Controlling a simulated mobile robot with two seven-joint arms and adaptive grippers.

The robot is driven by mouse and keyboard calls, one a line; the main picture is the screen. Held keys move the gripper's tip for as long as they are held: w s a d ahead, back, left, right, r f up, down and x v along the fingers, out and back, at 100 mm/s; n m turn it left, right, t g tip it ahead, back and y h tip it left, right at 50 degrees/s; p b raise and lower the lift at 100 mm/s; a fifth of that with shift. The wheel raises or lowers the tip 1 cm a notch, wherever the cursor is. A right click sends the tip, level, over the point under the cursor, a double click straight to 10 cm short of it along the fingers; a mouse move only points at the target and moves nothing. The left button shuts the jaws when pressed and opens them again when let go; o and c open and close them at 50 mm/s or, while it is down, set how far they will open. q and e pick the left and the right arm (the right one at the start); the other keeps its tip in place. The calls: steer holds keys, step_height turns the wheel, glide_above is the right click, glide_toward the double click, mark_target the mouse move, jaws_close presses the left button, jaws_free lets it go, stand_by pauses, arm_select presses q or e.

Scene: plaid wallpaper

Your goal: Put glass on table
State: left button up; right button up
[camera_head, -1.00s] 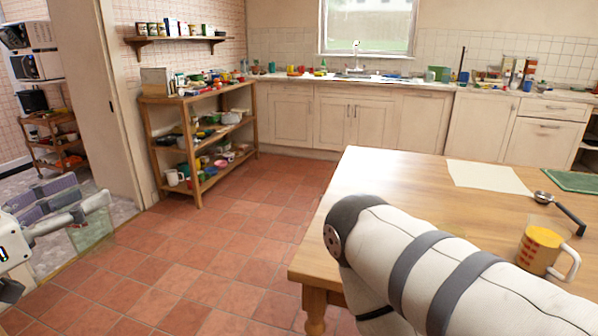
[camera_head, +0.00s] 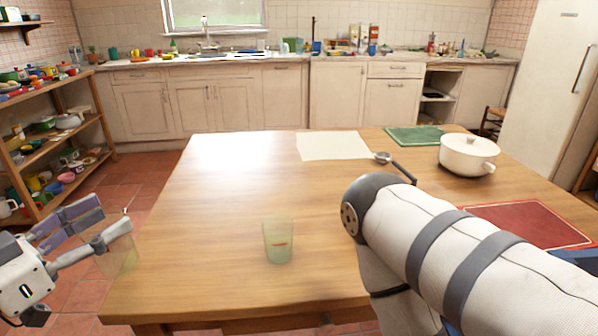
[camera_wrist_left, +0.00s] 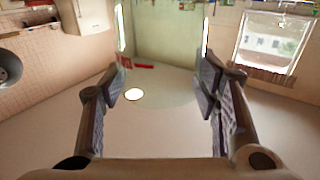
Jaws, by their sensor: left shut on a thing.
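My left gripper (camera_head: 108,218) is at the far left of the head view, shut on a clear, greenish glass (camera_head: 119,256). The held glass is off the table's left edge, with the tiled floor behind it. In the left wrist view, the glass (camera_wrist_left: 165,45) is between the two fingers (camera_wrist_left: 165,85). The wooden table (camera_head: 205,230) fills the middle.
A white pot (camera_head: 468,155), a red mat (camera_head: 525,222), a green mat (camera_head: 415,136), a ladle (camera_head: 385,158) and a pale sheet (camera_head: 333,146) are on the table. Its left half is mostly clear. A crowded shelf (camera_head: 60,150) stands at the back left.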

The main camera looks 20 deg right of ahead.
arm_select(q)
steer(key=shift+d, duration=0.1)
steer(key=shift+w+f, duration=0.1)
steer(key=shift+w+d+f+b, duration=0.65)
steer(key=shift+w+d+f, duration=0.95)
steer(key=shift+f, duration=0.6)
steer(key=shift+w+d+f+b, duration=0.65)
steer(key=shift+w+d+f, duration=0.65)
steer(key=shift+w+f, duration=0.7)
steer(key=shift+w+d+f+b, duration=0.65)
steer(key=shift+w+d+f, duration=0.9)
steer(key=shift+f, duration=0.8)
steer(key=o, duration=1.7)
steer(key=shift+a, duration=0.1)
steer(key=shift+c, duration=0.2)
arm_select(e)
steer(key=s+f+g, duration=0.1)
steer(key=s+f, duration=0.3)
steer(key=shift+s+f+g, duration=0.35)
steer(key=shift+s+g, duration=0.05)
